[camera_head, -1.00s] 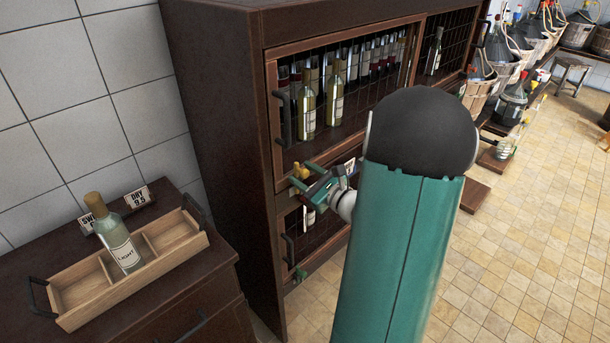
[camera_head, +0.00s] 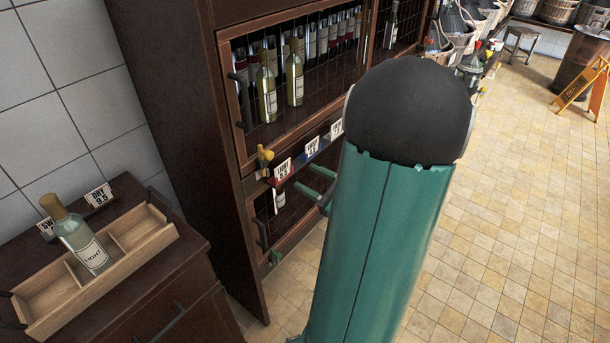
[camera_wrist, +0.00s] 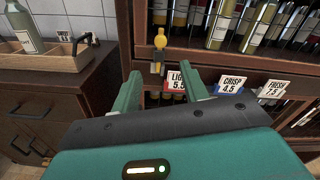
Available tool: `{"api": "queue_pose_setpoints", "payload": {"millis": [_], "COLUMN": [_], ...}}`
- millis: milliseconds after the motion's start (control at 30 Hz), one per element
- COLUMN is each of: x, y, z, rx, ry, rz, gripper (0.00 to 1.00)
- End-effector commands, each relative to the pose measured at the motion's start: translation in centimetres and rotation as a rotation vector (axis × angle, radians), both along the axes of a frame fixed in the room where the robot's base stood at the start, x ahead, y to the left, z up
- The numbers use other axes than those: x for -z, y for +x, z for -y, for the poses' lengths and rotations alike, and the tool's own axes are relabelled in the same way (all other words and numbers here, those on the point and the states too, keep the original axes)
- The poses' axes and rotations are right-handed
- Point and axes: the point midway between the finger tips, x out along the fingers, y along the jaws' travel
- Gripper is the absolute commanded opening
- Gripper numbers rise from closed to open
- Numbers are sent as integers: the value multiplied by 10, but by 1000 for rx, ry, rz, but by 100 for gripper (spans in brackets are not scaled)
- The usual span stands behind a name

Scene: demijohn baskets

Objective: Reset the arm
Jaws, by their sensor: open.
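My gripper (camera_head: 318,182) is open and empty in front of the dark wooden cabinet (camera_head: 180,110), mostly hidden behind my teal arm in the head view. Its two green fingers (camera_wrist: 163,95) stand apart in the wrist view, with the LIGHT price tag (camera_wrist: 178,81) and the cabinet front seen between and behind them. Nothing is held between the fingers.
A pale bottle (camera_head: 80,238) leans in a wooden caddy (camera_head: 150,237) on the low cabinet at left. Several bottles stand behind the mesh door (camera_head: 330,95). A yellow floor sign (camera_head: 575,92) stands at far right. The tiled floor (camera_head: 510,190) at right is clear.

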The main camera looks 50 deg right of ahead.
Motion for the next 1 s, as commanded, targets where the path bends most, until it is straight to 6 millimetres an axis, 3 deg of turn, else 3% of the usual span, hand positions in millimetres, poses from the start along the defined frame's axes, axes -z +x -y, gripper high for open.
{"api": "queue_pose_setpoints", "payload": {"millis": [467, 600, 667, 767, 833, 1000], "x": [0, -4, -8, -17, -21, -24], "y": [0, 9, 18, 37, 45, 36], "z": [0, -14, -33, -84, -131, -226], "rx": [0, -53, -126, -320, -497, -891], "ry": [0, -24, -60, -163, -275, -610], "rz": [0, -14, -35, -92, -145, -256], "gripper": [44, 44, 44, 44, 44, 44]}}
